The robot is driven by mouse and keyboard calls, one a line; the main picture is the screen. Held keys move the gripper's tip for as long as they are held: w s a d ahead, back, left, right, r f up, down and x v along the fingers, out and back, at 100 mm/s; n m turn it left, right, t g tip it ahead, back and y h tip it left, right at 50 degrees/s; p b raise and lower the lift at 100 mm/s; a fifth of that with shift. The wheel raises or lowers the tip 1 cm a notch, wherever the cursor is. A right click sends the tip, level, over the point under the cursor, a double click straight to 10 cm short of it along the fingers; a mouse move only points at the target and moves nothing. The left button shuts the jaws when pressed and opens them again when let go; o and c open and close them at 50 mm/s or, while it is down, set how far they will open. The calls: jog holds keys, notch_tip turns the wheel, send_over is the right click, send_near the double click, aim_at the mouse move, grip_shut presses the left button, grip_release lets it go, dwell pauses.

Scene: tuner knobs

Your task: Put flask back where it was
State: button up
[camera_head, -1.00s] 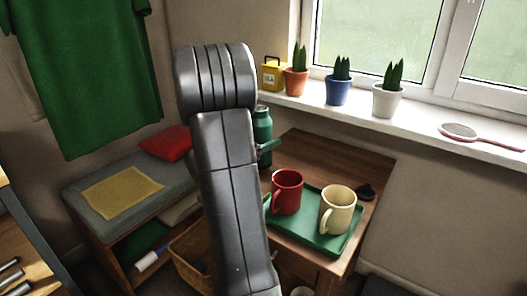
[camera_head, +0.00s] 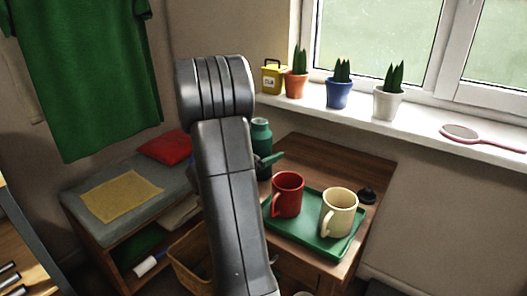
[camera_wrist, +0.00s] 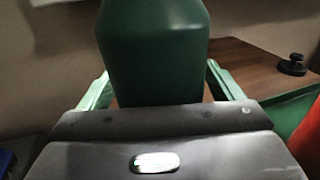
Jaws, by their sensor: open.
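The flask (camera_head: 262,134) is dark green with a lighter top. It looks upright at the back left corner of the wooden table (camera_head: 330,152), partly behind my arm. In the wrist view the flask (camera_wrist: 155,60) fills the upper middle, between the two green fingers of my gripper (camera_wrist: 158,88). The gripper is open, with one finger on each side of the flask. Its base is hidden by the gripper body, so contact with the tabletop is hard to see. In the head view my gripper (camera_head: 268,160) shows only as a dark green finger beside the flask.
A green tray (camera_head: 292,237) with a red mug (camera_head: 287,195) and a cream mug (camera_head: 338,211) stands just in front. Potted plants line the windowsill (camera_head: 420,125) above.

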jog(key=shift+r, duration=0.2)
jog(key=p+v, duration=0.2)
jog(key=v, duration=1)
